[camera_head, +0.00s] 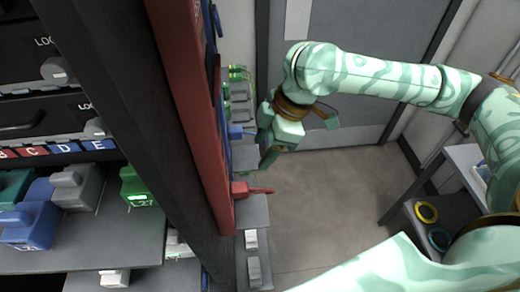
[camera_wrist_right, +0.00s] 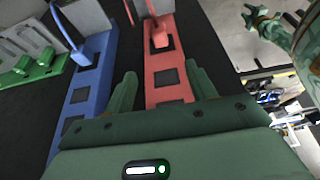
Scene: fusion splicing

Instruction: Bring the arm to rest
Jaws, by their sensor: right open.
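My right gripper (camera_head: 268,150) is beside the right side of the dark rack post, near the red panel edge (camera_head: 205,110). In the right wrist view my right gripper (camera_wrist_right: 160,90) has its two green fingers apart. No object is held between them. Beyond the fingers is a red strip (camera_wrist_right: 166,78) with square dark openings, and left of it a blue strip (camera_wrist_right: 92,85). I cannot tell whether the fingers touch the red strip. My left gripper is not in view.
Left of the post are a blue connector block (camera_head: 30,222), a green block (camera_head: 138,188) and grey shelves (camera_head: 120,240). A small table (camera_head: 465,160) stands at right; yellow (camera_head: 426,212) and teal (camera_head: 438,239) rings lie near it. The floor (camera_head: 335,190) between is clear.

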